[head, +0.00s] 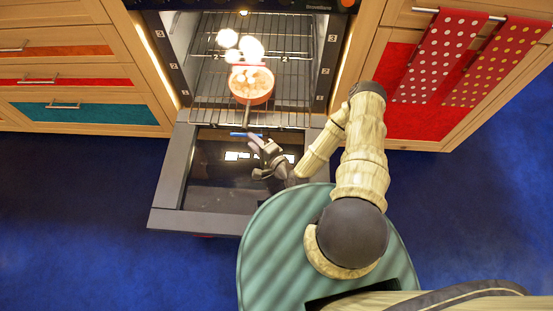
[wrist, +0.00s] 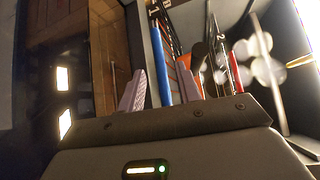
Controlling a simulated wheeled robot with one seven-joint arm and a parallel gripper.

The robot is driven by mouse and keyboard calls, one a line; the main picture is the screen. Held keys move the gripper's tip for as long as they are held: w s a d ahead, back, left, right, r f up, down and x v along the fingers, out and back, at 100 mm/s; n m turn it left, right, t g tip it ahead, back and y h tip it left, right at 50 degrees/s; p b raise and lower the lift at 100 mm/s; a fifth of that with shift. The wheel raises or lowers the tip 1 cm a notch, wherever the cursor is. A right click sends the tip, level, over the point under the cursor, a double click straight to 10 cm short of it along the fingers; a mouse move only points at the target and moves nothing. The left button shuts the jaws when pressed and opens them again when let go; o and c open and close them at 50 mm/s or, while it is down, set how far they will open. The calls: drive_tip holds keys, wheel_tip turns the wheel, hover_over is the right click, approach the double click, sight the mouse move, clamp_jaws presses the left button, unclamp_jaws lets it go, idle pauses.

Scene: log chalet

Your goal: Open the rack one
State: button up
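The oven (head: 178,45) stands with its door (head: 165,190) folded down flat. My gripper (head: 256,141) is at the bar, over the door. In the wrist view my gripper (wrist: 160,70) has its fingers apart, with the blue bar between them, not visibly clamped.
Drawers (head: 65,105) stand at left. A cupboard (head: 410,120) with dotted red towels (head: 440,55) is at right. Blue floor (head: 80,200) is clear on both sides.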

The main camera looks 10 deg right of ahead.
drive_tip(key=p+v, duration=0.2)
drive_tip(key=v, duration=1)
drive_tip(key=shift+s+d+p, duration=0.15)
drive_tip(key=shift+s+p, duration=0.05)
drive_tip(key=shift+p, duration=0.2)
drive_tip(key=shift+d, duration=0.1)
drive_tip(key=shift+w+d+n+g+y, duration=0.15)
drive_tip(key=shift+w+n+g+y, duration=0.25)
drive_tip(key=shift+n+g, duration=0.6)
drive_tip(key=w+d+n+g, duration=0.1)
drive_tip(key=n, duration=0.1)
drive_tip(key=w+d+r+n+g+h, duration=0.1)
drive_tip(key=w+d+n+g, duration=0.1)
drive_tip(key=w+d+n+g+h, duration=0.1)
drive_tip(key=w+n, duration=0.1)
drive_tip(key=n, duration=0.1)
drive_tip(key=shift+d+r+g, duration=0.25)
drive_tip(key=shift+d+g, duration=0.05)
drive_tip(key=shift+g, duration=0.1)
drive_tip(key=d+r+n+g+h, duration=0.2)
drive_tip(key=r+h, duration=0.2)
drive_tip(key=r, duration=0.6)
drive_tip(key=d+r+n+g+h, duration=0.2)
drive_tip(key=r+h, duration=0.1)
drive_tip(key=r, duration=0.7)
drive_tip(key=s+a+r, duration=0.3)
drive_tip(key=s+r, duration=0.3)
drive_tip(key=r, duration=0.4)
drive_tip(key=shift+s+a+n+g, duration=0.3)
drive_tip(key=shift+a+g, duration=0.1)
